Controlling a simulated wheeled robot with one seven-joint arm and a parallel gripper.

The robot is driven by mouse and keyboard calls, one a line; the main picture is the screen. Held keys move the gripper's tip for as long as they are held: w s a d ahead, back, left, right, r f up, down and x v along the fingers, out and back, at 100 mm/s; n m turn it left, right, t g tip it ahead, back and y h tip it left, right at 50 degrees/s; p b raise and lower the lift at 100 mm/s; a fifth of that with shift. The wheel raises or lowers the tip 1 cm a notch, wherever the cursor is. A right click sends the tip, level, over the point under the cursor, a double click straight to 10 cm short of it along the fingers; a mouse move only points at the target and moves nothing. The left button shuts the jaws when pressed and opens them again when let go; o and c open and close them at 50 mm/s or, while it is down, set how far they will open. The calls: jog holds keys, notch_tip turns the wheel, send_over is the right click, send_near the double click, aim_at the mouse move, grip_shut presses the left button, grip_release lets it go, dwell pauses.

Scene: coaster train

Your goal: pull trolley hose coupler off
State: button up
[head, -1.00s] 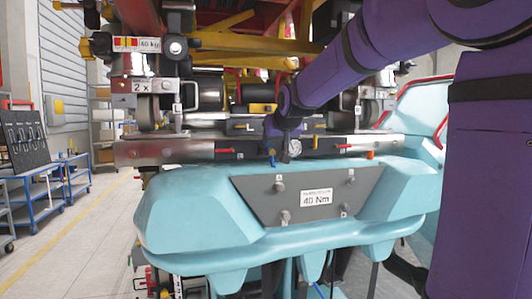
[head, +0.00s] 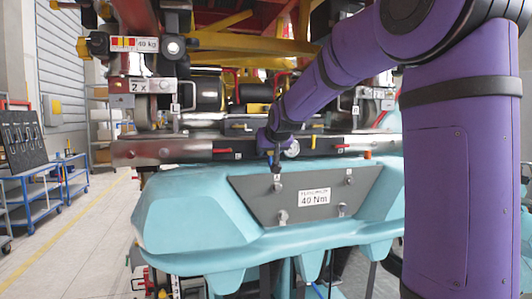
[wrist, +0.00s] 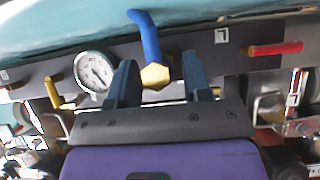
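The hose coupler (wrist: 155,76) is a brass hex fitting with a short bent blue hose (wrist: 146,38) running up from it in the wrist view. It sits at a dark panel, to the right of a round white gauge (wrist: 95,71). My gripper (wrist: 158,68) is open, with one dark finger on each side of the coupler. The left finger is close to the brass; a small gap shows on the right. In the head view my gripper (head: 275,160) is at the metal crossbeam, just left of the gauge (head: 292,149). The coupler cannot be made out there.
Red levers (head: 342,146) and a yellow lever (wrist: 53,92) stick out near the gauge. A turquoise shell (head: 190,215) with a grey plate marked 40 Nm (head: 250,195) lies below the beam. Blue carts (head: 32,190) stand at left, beside clear floor.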

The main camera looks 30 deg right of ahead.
aim_at(270, 159)
grip_shut()
jog(key=shift+s+a, duration=0.15)
jog(key=shift+s, duration=0.3)
dwell(0.3)
jog(key=shift+s+a, duration=0.25)
jog(key=shift+s, duration=0.55)
jog(key=shift+s+a, duration=0.2)
jog(key=shift+s, duration=0.65)
jog(key=shift+s+a, duration=0.25)
jog(key=shift+s, duration=0.55)
